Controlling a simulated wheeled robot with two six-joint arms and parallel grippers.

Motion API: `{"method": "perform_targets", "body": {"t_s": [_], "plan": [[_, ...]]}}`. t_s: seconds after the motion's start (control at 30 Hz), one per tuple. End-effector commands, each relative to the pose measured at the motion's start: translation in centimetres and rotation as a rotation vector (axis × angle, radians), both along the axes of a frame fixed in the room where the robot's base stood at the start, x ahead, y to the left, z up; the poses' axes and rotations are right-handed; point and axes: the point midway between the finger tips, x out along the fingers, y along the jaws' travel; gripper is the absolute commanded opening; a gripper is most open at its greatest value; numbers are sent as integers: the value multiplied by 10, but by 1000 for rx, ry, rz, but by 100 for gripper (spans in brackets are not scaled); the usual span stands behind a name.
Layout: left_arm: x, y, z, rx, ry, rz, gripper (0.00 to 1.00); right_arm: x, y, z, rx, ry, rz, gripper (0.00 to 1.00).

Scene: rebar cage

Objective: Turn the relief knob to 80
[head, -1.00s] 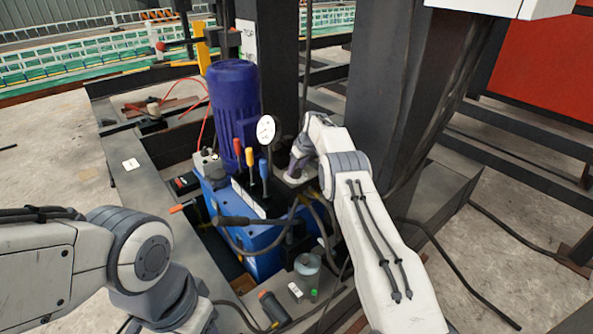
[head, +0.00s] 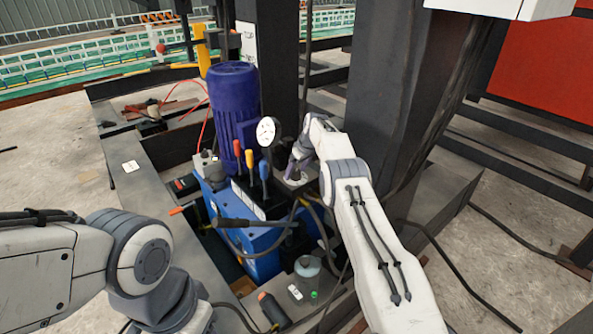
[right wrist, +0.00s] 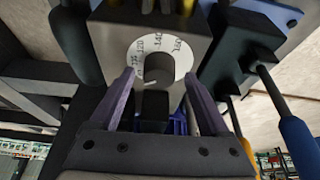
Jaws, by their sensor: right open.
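The relief knob (right wrist: 158,70) is a dark round-topped knob in the middle of a white dial ring (right wrist: 136,57) on a grey block (right wrist: 108,38). Numbers around 120, 140 and 160 show on the ring's upper part; the lower part is hidden. My right gripper (right wrist: 159,78) is open, with one purple-grey finger on each side of the knob. I cannot tell if either finger touches it. In the head view my right gripper (head: 297,166) is over the white dial, and the knob is hidden there. My left arm shows at the left, but its gripper is out of view.
A blue motor (head: 234,100), a white pressure gauge (head: 267,131) and several coloured-handle levers (head: 250,158) stand left of my right gripper. A dark steel column (head: 385,110) rises close on the right.

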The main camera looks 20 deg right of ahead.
Motion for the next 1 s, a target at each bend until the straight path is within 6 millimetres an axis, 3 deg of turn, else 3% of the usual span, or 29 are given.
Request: {"method": "perform_targets", "body": {"t_s": [0.37, 0.7, 1.0], "plan": [[0, 0, 7, 0, 0, 0, 50, -7, -3, 22, 1, -1, -1, 80], [0, 0, 12, 0, 0, 0, 50, -29, -12, 78, -1, -3, -1, 80], [0, 0, 13, 0, 0, 0, 50, -37, -15, 96, 0, 1, 1, 80]]}}
